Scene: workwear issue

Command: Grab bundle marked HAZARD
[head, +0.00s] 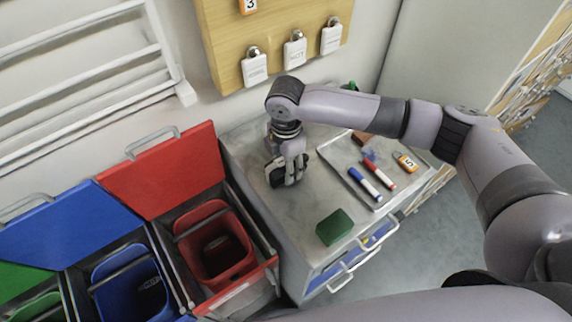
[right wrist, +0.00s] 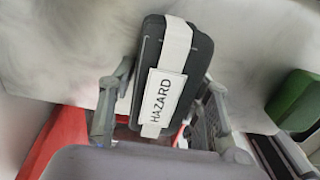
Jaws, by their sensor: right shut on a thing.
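A dark grey bundle (right wrist: 198,72) with a white band shows in the right wrist view. Its white label (right wrist: 162,100) reads HAZARD. My right gripper (right wrist: 160,92) has one finger on each side of the bundle and is shut on it. In the head view the right gripper (head: 288,178) points down over the left part of the metal cabinet top (head: 265,205). It hides most of the dark bundle (head: 274,178) there. I cannot tell whether the bundle touches the top. My left gripper is in neither view.
A green block (head: 334,227) is at the cabinet's front. A tray (head: 347,180) with markers and an orange tag (head: 405,162) lies right. Red (head: 214,245) and blue (head: 130,285) bins stand left, lids raised. White tags (head: 295,52) hang on a wooden board (head: 215,30) behind.

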